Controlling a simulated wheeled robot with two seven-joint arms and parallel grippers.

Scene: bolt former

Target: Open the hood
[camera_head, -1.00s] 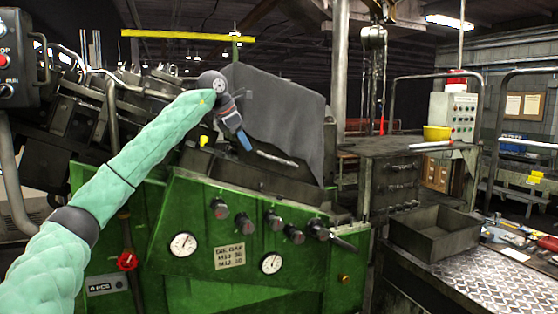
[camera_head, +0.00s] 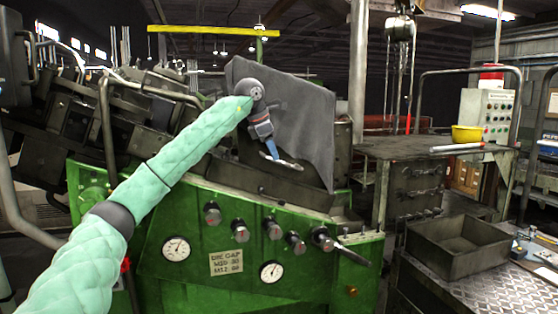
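The hood is a dark grey sheet-metal panel (camera_head: 305,115) standing tilted over the top of the green machine. A pale bar handle (camera_head: 288,164) runs along its lower front face. My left gripper (camera_head: 270,150) comes in from the left, pointing down, with its blue fingertips overlapping the left part of the handle. The fingers are seen from the side and are small, so I cannot tell whether they are open or shut, or touching the bar. My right gripper is not in view.
The green front panel (camera_head: 225,262) with knobs and gauges lies below the hood. A black lever (camera_head: 345,250) sticks out at its right. An open metal bin (camera_head: 455,248) and a workbench with a yellow bowl (camera_head: 467,134) stand to the right.

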